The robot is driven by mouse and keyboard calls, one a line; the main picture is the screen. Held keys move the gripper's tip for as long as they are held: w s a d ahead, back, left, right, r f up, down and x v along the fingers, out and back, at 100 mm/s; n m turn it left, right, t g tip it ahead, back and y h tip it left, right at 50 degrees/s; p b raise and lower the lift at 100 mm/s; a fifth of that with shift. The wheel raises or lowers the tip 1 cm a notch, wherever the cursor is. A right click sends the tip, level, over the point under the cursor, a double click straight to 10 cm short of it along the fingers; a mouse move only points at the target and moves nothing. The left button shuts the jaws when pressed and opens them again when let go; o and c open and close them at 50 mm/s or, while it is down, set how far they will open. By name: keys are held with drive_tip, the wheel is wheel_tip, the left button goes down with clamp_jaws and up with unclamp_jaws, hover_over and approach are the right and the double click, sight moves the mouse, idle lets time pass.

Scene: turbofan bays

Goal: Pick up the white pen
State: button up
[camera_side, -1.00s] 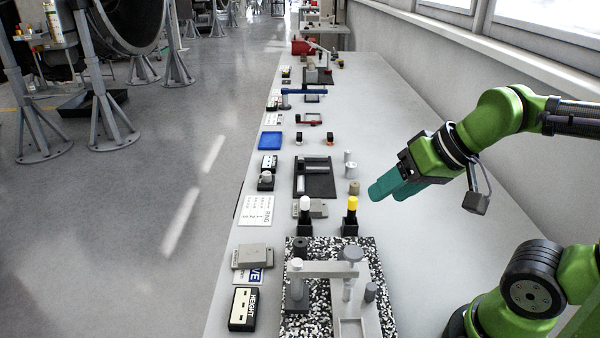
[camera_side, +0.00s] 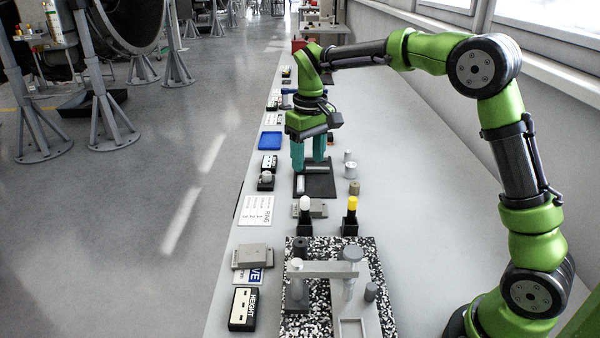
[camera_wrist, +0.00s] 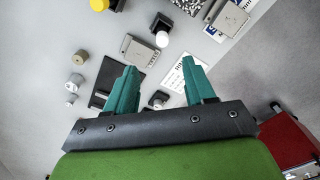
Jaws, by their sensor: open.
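The white pen (camera_side: 305,204) stands upright in a small black holder (camera_side: 304,226) in the side view, its white top showing. In the wrist view its white top (camera_wrist: 162,39) shows beyond my fingertips, in the black holder (camera_wrist: 161,22). My gripper (camera_side: 308,165) points down with its teal fingers apart and empty. It is over the dark tray (camera_side: 318,191), farther along the bench than the pen. In the wrist view, the gap between the fingers (camera_wrist: 160,66) is clear of the pen.
A yellow-topped pen (camera_side: 352,203) stands in another black holder to the right of the white one. A grey block (camera_side: 318,209) sits beside the white pen. A measuring stand (camera_side: 325,269) on a speckled plate is nearer the camera. Small cylinders (camera_side: 351,171) stand right of the tray.

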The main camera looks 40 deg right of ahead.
drive_tip(key=r, duration=0.1)
approach(305, 208)
drive_tip(key=shift+n, duration=0.3)
drive_tip(key=f, duration=0.2)
drive_tip(key=d+f, duration=0.1)
drive_tip(key=w+f, duration=0.1)
drive_tip(key=f, duration=0.1)
drive_tip(key=shift+d+f, duration=0.15)
drive_tip(key=shift+f, duration=0.15)
drive_tip(key=shift+a+f, duration=0.15)
drive_tip(key=shift+f, duration=1.2)
drive_tip(key=shift+a+f, duration=0.1)
drive_tip(key=shift+f, duration=1.25)
clamp_jaws()
